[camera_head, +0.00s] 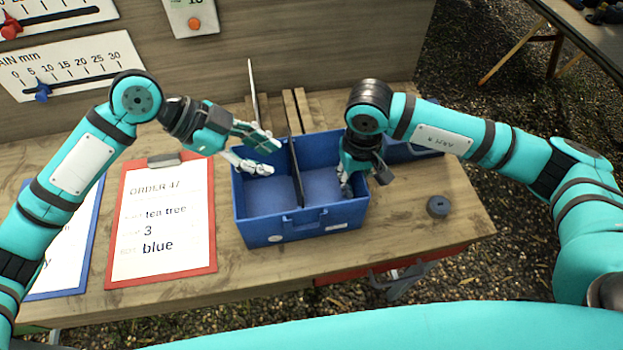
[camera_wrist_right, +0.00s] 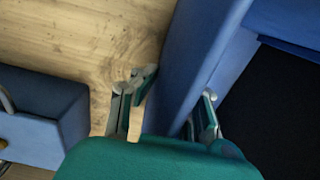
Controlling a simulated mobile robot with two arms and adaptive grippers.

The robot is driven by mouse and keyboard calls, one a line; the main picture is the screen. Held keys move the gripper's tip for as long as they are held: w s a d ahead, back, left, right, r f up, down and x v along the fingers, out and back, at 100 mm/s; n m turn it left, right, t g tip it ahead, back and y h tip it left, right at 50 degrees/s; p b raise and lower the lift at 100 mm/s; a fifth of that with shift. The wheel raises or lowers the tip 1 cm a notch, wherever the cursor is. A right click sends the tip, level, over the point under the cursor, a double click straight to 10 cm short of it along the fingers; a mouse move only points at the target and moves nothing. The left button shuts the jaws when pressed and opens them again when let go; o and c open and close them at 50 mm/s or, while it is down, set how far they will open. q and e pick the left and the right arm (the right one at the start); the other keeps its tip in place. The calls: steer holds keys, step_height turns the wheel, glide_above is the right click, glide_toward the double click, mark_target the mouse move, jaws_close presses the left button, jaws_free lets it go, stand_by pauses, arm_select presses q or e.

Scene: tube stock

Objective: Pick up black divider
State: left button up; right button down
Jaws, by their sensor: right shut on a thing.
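A blue bin (camera_head: 262,232) stands on the wooden table, and its near wall faces me. A thin black divider (camera_head: 297,178) stands upright across it and parts it into a left and a right compartment. A dark panel in the right wrist view (camera_wrist_right: 275,110) looks like this divider. My left gripper (camera_head: 264,155) is open and empty over the left compartment, left of the divider. My right gripper (camera_head: 345,180) is at the bin's right side. In the right wrist view its fingers (camera_wrist_right: 170,103) straddle the bin's wall (camera_wrist_right: 190,65), shut on it.
A thin panel (camera_head: 252,80) stands upright in a wooden rack (camera_head: 298,110) behind the bin. Another blue bin (camera_head: 425,150) is behind my right gripper. A red clipboard (camera_head: 160,272) lies at left, partly beside a blue one (camera_head: 62,292). A small dark disc (camera_head: 438,206) lies right.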

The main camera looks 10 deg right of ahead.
mark_target(297, 174)
arm_select(q)
steer(key=d+r+m+y, duration=0.1)
steer(key=d+m+y, duration=0.1)
steer(key=m, duration=0.1)
steer(key=d+r+m+y, duration=0.1)
steer(key=d+m+y, duration=0.1)
steer(key=m, duration=0.1)
steer(key=d+r+m+y, duration=0.1)
steer(key=d+m+y, duration=0.1)
steer(key=m, duration=0.2)
steer(key=shift+w+r, duration=0.25)
steer(key=shift+r, duration=0.15)
steer(key=m+y, duration=0.1)
steer(key=m, duration=0.1)
steer(key=r+m+y, duration=0.1)
steer(key=m+y, duration=0.1)
steer(key=shift+s+m+t, duration=0.15)
steer(key=shift+m+t, duration=0.15)
steer(key=shift+t, duration=0.1)
step_height(297, 174, down, 6)
steer(key=shift+r, duration=0.1)
steer(key=f, duration=0.5)
steer(key=shift+s+f, duration=0.25)
steer(key=shift+s, duration=0.15)
steer(key=shift+c, duration=0.4)
jaws_close()
